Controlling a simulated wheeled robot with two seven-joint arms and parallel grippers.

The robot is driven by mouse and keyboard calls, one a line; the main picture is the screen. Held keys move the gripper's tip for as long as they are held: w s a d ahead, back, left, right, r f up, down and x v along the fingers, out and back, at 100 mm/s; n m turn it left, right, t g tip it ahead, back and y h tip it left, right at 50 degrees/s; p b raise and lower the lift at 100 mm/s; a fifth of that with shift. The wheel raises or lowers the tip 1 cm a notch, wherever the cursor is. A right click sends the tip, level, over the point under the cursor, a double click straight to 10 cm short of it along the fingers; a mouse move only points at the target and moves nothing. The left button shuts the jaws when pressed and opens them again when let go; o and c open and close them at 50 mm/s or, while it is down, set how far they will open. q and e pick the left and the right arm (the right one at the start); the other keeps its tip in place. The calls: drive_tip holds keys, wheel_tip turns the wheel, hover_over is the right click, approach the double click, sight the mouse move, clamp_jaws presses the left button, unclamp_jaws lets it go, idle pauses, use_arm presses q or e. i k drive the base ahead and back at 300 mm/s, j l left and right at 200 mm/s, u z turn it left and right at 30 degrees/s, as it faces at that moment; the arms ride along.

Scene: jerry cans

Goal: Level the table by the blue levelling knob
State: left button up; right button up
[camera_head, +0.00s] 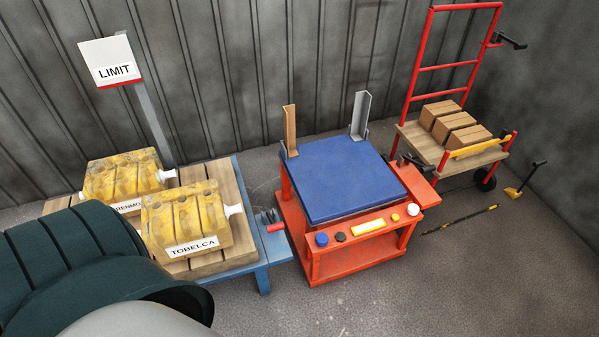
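The table is an orange wheel-less-looking frame with a blue top (345,183), right of the middle. The blue levelling knob (321,239) is at the left end of its front panel. Beside it are a black knob (341,237), a yellow strip (368,227) that may be a level gauge, a small yellow knob (395,217) and a white knob (413,209). The blue top looks slightly tilted, but I cannot tell how much. Neither of my grippers is in view, and nothing touches the knob.
Two yellow jerry cans, TOBELCA (188,221) and another (124,177), stand on a wooden platform (227,176) at left. A LIMIT sign (110,61) rises behind. A red trolley (450,139) carries brown boxes at back right.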

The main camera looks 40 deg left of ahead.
sight(322, 238)
drive_tip(key=i+l+u, duration=0.3)
drive_tip(key=u, duration=0.15)
drive_tip(key=i+l+u, duration=0.65)
drive_tip(key=l+u, duration=0.3)
drive_tip(key=j, duration=0.05)
